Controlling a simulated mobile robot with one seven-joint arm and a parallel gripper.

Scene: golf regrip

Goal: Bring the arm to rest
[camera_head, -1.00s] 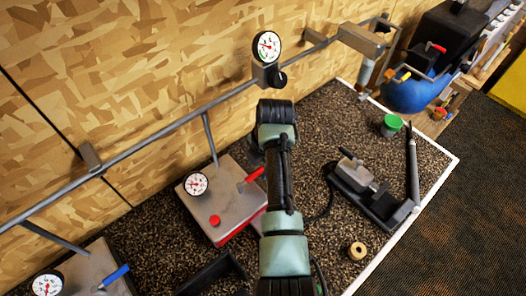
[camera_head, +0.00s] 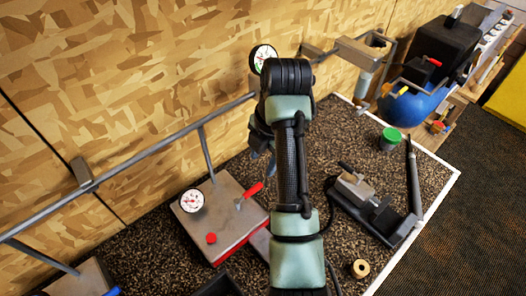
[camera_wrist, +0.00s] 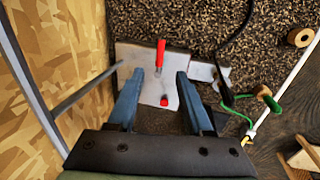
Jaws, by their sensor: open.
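My gripper (camera_wrist: 160,95) shows in the wrist view with its two blue fingers apart and nothing between them. Beyond the fingertips lies a grey metal box (camera_wrist: 135,55) with a red-handled lever (camera_wrist: 160,52) and a red button (camera_wrist: 164,101). The gap between the gripper and the box cannot be judged exactly. In the head view my arm stands raised over the speckled bench, and it hides most of the gripper. The same grey box (camera_head: 222,222) stands left of my arm in that view.
A metal rail (camera_head: 140,160) runs along the wooden wall, with a dial gauge (camera_head: 262,57) partly behind my arm. A vise (camera_head: 360,190), a green-lidded jar (camera_head: 390,138) and a wooden ring (camera_head: 360,268) are on the right of the bench. A blue ball-shaped object (camera_head: 424,98) stands at the far right.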

